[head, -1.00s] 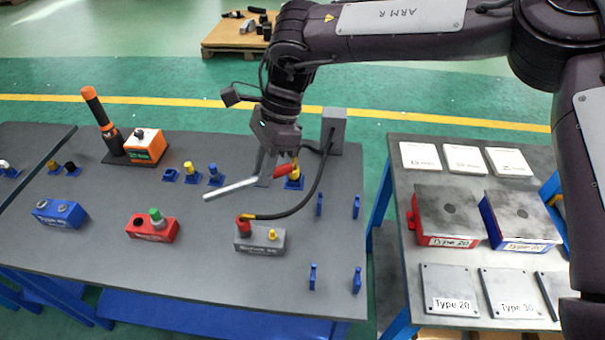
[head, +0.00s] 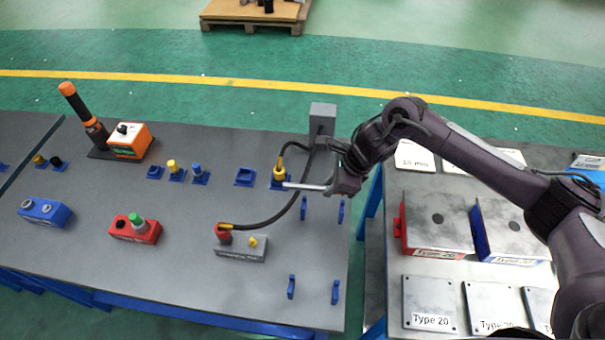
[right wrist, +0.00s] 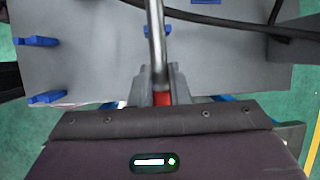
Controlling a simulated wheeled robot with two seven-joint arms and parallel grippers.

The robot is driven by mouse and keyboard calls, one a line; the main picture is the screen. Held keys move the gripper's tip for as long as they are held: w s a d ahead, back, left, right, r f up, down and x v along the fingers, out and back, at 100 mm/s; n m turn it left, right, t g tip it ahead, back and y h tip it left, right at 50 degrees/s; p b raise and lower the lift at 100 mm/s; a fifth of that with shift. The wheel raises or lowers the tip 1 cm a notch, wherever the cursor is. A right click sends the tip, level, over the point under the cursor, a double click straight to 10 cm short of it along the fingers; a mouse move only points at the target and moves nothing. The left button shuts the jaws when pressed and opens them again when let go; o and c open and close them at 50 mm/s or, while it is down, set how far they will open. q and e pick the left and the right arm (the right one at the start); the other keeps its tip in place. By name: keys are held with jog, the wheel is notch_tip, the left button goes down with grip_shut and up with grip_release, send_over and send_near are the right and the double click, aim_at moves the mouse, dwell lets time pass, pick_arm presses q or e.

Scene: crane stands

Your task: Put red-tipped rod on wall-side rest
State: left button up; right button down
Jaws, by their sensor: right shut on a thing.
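The red-tipped rod (head: 305,187) is silver and sticks out to the left from my right gripper (head: 338,186), above the table's right part. In the right wrist view the rod (right wrist: 156,35) runs away from the jaws, with its red end (right wrist: 161,98) between the fingers. The gripper is shut on that end. Blue rest posts stand on the table: a far pair, left post (head: 304,208) and right post (head: 341,211), and a near pair, left post (head: 291,287) and right post (head: 335,292). The gripper is above the far pair. My left gripper is out of view.
A black cable (head: 285,215) curves from the grey block (head: 241,247) towards the grey upright box (head: 322,118). A yellow-topped plug (head: 279,175) is close to the rod. A second table with a red box (head: 437,222) and plates stands right, across a gap.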

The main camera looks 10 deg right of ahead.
jog(key=shift+d+f, duration=0.2)
jog(key=shift+d, duration=0.7)
jog(key=shift+f+b, duration=0.2)
jog(key=shift+b, duration=0.35)
notch_tip(320, 180, down, 6)
jog(key=b, duration=0.5)
jog(key=shift+r+b, duration=0.25)
jog(key=shift+b, duration=0.15)
jog(key=shift+f+b, duration=1.1)
jog(key=shift+b, duration=0.1)
jog(key=c, duration=1.3)
grip_release()
jog(key=shift+s, duration=0.1)
